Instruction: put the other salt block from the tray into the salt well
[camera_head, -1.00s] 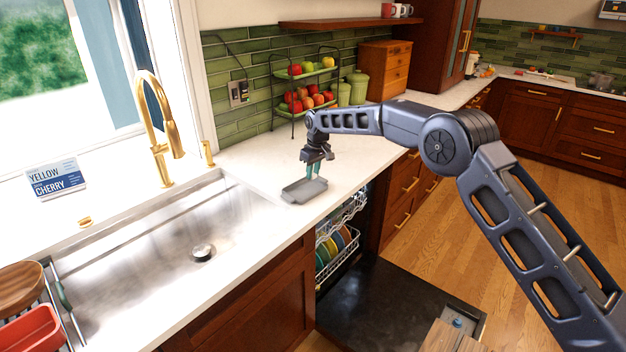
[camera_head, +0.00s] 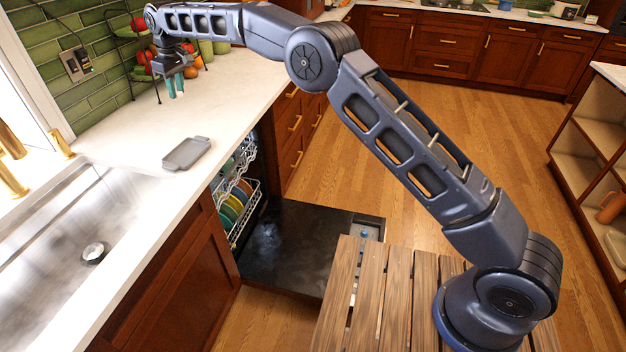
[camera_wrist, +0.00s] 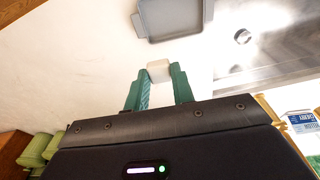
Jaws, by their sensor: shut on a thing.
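My gripper (camera_head: 175,88) is raised above the counter, behind the grey tray (camera_head: 187,154) in the head view. In the wrist view its green fingers (camera_wrist: 157,88) are shut on a small white salt block (camera_wrist: 158,70) at their tips. The tray lies flat on the counter near its front edge; the part seen in the wrist view (camera_wrist: 174,18) looks bare. The open dishwasher door (camera_head: 290,245) lies low, with a small blue part (camera_head: 365,234) in a light recess at its right end, perhaps the salt well. Its opening is too small to make out.
The dishwasher rack (camera_head: 236,212) holds several coloured plates below the counter edge. The sink (camera_head: 75,240) is at left. A fruit stand (camera_head: 140,50) stands behind my gripper. A slatted wooden surface (camera_head: 370,300) is beside the door. Counter around the tray is clear.

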